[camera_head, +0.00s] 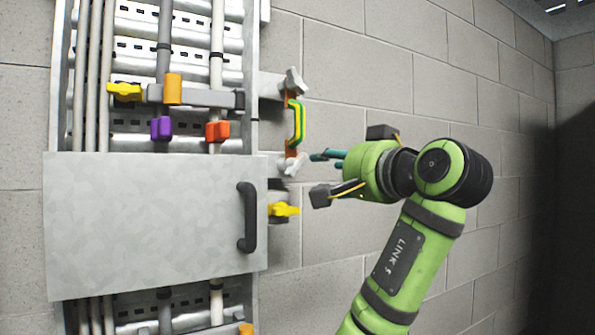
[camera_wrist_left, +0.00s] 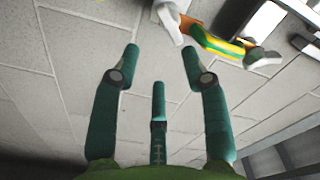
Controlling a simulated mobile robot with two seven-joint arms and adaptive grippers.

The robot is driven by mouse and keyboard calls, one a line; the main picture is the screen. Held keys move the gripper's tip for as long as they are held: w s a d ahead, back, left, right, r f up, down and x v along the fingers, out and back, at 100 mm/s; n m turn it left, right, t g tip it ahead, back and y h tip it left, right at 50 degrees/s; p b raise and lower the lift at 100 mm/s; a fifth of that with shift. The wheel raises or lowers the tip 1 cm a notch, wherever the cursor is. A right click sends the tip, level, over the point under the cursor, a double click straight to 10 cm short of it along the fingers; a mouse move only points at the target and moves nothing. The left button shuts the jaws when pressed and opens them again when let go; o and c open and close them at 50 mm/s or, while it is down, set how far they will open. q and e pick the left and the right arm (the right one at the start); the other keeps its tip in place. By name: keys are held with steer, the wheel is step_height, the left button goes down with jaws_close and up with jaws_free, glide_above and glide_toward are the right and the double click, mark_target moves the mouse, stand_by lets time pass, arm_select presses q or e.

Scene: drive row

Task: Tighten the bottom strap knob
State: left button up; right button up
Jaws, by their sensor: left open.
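The bottom strap knob (camera_head: 293,165) is a pale grey lobed knob at the lower end of an orange strap, right of the door panel. The strap's handle (camera_head: 297,122) is green and yellow, and the top knob (camera_head: 293,82) is above it. My left gripper (camera_head: 319,156) is open and empty, a little right of the bottom knob and apart from it. In the left wrist view its teal fingers (camera_wrist_left: 160,65) are spread. A pale knob (camera_wrist_left: 170,22), seemingly the bottom one, shows ahead of them, partly cut by the top edge. My right gripper is not in view.
A grey door panel (camera_head: 150,220) with a black handle (camera_head: 247,217) stands left of the strap. A yellow lever (camera_head: 284,210) sits just below the bottom knob. Yellow, purple and orange fittings line the conduits above. The block wall (camera_head: 350,80) at right is bare.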

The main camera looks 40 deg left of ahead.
mark_target(303, 164)
arm_select(q)
steer(key=a+p, duration=0.1)
steer(key=a, duration=0.1)
steer(key=a+p, duration=0.2)
steer(key=a+r+p, duration=0.1)
steer(key=a, duration=0.1)
steer(key=shift+w+a+r, duration=0.1)
steer(key=shift+w+a, duration=0.05)
steer(key=shift+w, duration=0.25)
steer(key=shift+a, duration=0.2)
steer(key=shift+d, duration=0.1)
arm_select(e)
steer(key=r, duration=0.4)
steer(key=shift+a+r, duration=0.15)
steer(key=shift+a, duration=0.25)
arm_select(q)
steer(key=shift+w+d, duration=0.1)
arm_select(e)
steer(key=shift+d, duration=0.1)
arm_select(q)
jaws_close()
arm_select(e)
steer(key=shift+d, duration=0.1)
